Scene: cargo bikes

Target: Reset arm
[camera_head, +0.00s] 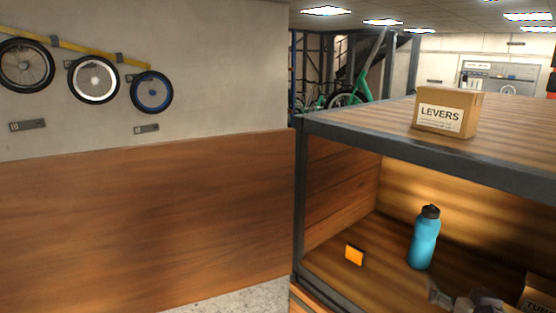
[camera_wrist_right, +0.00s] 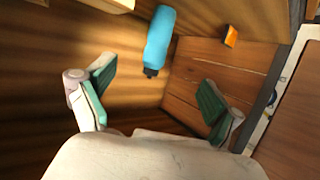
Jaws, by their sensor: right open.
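My right gripper (camera_head: 460,300) shows only in part at the bottom right of the head view, in front of the shelf's lower compartment. In the right wrist view my right gripper (camera_wrist_right: 157,82) has its two green-padded fingers wide apart, with nothing between them. A blue bottle (camera_head: 424,240) with a dark cap stands upright in the compartment, beyond the gripper. The bottle (camera_wrist_right: 159,40) lies ahead of the fingers in the wrist view, apart from them. My left gripper is not in view.
A small orange block (camera_head: 354,255) is left of the bottle; it also shows in the wrist view (camera_wrist_right: 231,36). A LEVERS box (camera_head: 447,112) stands on the shelf top (camera_head: 360,118). Another box (camera_head: 538,296) is cut off at the right. A dark frame post (camera_head: 299,200) bounds the compartment.

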